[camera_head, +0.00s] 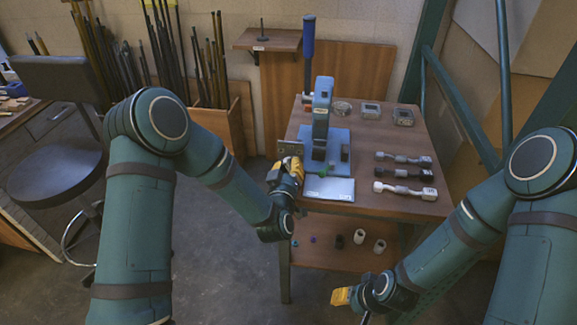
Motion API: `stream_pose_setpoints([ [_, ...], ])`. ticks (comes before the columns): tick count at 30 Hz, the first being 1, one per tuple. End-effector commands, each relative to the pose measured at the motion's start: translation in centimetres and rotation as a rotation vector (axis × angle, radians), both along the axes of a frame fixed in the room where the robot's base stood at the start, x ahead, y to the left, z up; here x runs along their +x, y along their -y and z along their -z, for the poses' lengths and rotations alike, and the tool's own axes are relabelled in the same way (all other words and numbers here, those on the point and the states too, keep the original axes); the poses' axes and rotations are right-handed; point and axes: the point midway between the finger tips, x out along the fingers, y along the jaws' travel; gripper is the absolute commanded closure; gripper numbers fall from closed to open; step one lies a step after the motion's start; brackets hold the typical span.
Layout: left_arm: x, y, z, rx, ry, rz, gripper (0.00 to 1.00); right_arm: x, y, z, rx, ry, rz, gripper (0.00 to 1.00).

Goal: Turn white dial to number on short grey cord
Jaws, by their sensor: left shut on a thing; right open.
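Three short cords or links lie on the right of the table: a grey one with a dark end (404,157), a dark one (403,173) and a pale one with a white end (404,189). I cannot make out a number on them. I cannot surely pick out the white dial. My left gripper (289,166) is at the table's left edge, beside a dark plate-like block (290,149). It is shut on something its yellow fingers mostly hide. My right gripper (342,296) is open, low in front of the table, away from the parts.
A blue press (321,112) with a tall lever stands on the table (375,207). A pale sheet (329,190) lies before it. Small clear-topped boxes (371,110) and a round dish (342,108) sit behind. Several small parts lie on the lower shelf (330,257).

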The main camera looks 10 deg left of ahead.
Motion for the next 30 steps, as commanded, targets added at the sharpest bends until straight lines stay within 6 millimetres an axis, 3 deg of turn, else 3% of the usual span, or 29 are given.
stream_pose_setpoints([
  [15,0.27,-0.08,-0.45,-0.334,0.014,-0.002,1.00,0.00,0.00,-0.02,0.000,0.000,0.000,0.53],
  [30,0.27,-0.07,-0.47,-0.393,0.014,-0.001,1.00,0.00,0.00,-0.02,0.000,0.000,0.000,0.53],
])
